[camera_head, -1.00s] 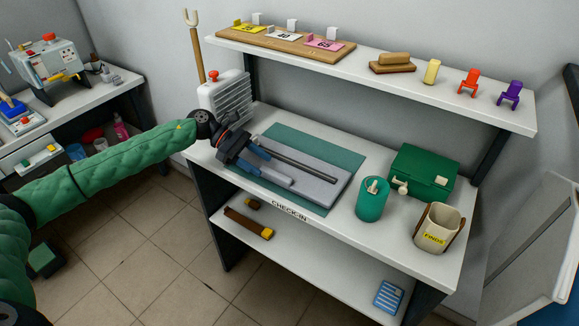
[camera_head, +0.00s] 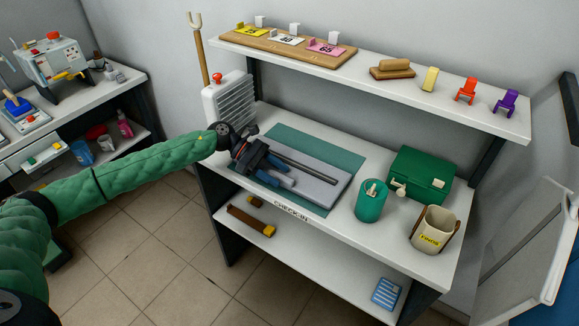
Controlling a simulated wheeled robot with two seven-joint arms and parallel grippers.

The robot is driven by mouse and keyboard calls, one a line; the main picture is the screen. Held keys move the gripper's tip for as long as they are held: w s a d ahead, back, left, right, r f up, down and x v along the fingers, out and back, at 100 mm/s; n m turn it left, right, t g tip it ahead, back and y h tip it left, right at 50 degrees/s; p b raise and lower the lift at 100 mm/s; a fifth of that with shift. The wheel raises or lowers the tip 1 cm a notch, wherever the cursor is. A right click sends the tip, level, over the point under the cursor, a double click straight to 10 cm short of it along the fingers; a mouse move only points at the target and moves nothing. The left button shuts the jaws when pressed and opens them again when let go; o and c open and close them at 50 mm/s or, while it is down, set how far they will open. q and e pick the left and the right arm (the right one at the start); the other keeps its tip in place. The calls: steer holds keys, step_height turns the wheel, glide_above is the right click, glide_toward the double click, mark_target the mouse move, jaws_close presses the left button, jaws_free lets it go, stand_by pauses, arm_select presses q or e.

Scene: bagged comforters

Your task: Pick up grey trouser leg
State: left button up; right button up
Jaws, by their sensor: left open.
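The grey trouser leg (camera_head: 322,191) appears as a flat grey piece lying on a teal mat (camera_head: 300,139) on the white bench top. A long dark strip (camera_head: 310,168) runs along its upper side. My left gripper (camera_head: 279,172), dark with blue fingers, is over the left end of the grey piece. Its fingers are open, and it hides that end. Whether the fingers touch the cloth cannot be told. My right gripper is not in view.
A teal canister (camera_head: 371,203), a green box (camera_head: 421,177) and a beige bin (camera_head: 434,230) stand to the right on the bench. A white ribbed unit (camera_head: 228,100) stands behind my left gripper. A shelf (camera_head: 385,83) overhangs the back.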

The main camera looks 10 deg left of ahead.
arm_select(q)
jaws_close()
stand_by(0.5)
